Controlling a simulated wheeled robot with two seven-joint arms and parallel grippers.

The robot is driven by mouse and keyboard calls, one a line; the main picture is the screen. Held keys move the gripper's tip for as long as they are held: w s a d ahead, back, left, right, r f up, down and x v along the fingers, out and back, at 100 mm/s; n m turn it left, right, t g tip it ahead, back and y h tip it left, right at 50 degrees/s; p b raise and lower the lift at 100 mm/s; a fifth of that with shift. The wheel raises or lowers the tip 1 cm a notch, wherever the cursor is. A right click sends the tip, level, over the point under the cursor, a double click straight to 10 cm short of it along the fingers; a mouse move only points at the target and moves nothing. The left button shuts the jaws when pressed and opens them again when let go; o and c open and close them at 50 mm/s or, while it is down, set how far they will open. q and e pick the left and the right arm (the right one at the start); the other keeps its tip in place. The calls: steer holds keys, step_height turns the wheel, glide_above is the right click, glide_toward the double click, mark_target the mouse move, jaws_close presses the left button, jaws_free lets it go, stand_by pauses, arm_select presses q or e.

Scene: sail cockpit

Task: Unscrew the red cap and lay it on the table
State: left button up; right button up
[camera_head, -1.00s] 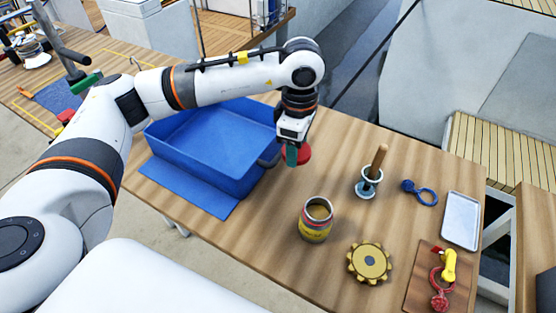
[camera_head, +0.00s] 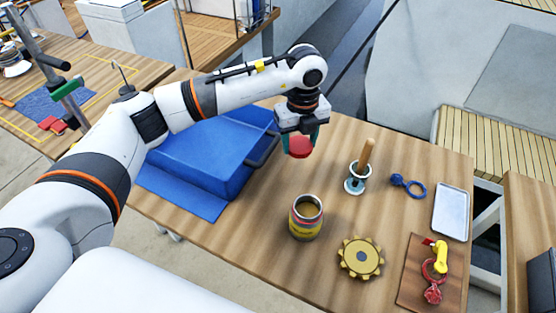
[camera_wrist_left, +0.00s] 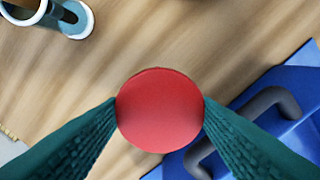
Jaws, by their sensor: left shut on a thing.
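The red cap (camera_head: 300,147) is held between the fingers of my left gripper (camera_head: 297,140). In the left wrist view the round red cap (camera_wrist_left: 160,110) fills the space between both green fingertips, which touch its sides. It appears to be above the wooden table (camera_head: 262,208), near the blue bin; its exact height is hard to tell. The open jar (camera_head: 306,218), with a yellow and red label, stands upright on the table in front of the gripper, apart from the cap. My right gripper is not in view.
A blue bin (camera_head: 205,150) with a dark handle stands left of the gripper. A wooden-handled tool in a ring holder (camera_head: 355,184), a yellow gear (camera_head: 360,257), a blue ringed piece (camera_head: 409,186), a white tray (camera_head: 451,211) and a brown board (camera_head: 412,285) lie to the right.

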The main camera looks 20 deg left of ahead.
mark_target(297, 172)
arm_select(q)
step_height(297, 172, down, 8)
steer(key=shift+p, duration=0.45)
steer(key=shift+f, duration=0.35)
steer(key=shift+f, duration=0.2)
steer(key=o, duration=1.1)
steer(key=shift+r, duration=0.15)
